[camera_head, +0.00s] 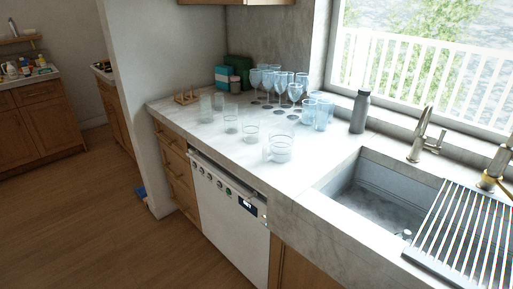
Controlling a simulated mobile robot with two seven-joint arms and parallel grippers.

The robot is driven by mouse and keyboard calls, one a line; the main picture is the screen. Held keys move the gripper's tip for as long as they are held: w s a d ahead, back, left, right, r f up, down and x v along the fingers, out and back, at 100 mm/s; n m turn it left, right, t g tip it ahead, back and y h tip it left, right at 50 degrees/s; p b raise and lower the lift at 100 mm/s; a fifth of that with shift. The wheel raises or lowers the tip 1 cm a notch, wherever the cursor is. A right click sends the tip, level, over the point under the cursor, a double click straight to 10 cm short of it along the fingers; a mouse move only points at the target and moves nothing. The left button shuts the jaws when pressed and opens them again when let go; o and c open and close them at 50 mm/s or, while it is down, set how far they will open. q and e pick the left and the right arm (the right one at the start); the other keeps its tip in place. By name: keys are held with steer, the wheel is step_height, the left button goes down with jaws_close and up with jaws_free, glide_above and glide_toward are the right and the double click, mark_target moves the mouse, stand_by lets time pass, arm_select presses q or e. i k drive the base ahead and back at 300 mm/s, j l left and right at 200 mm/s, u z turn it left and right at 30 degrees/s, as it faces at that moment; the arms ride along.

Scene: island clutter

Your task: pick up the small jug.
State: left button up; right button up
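No vessel stands out clearly as the small jug; handles and spouts are too small to make out. A pale blue glass vessel (323,115), perhaps a jug, stands on the marble counter near the window, left of a dark grey bottle (360,112). Another blue glass vessel (308,111) touches or overlaps it on the left. A wide clear glass vessel (280,149) stands nearer the counter's front edge, above the dishwasher. Neither of my grippers is in view.
Several stemmed glasses (295,93) and clear tumblers (231,124) crowd the counter's left part. A sink (375,197) with a slatted rack (465,232) and a faucet (430,137) lies right. Counter between wide glass and sink is clear. A dishwasher (232,220) is below.

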mark_target(281, 143)
steer(key=i+j, duration=0.2)
steer(key=j, duration=0.15)
steer(key=i+j+z, duration=0.1)
steer(key=j, duration=0.25)
steer(key=i+j, duration=0.25)
steer(key=j, duration=0.15)
steer(key=i+z, duration=0.05)
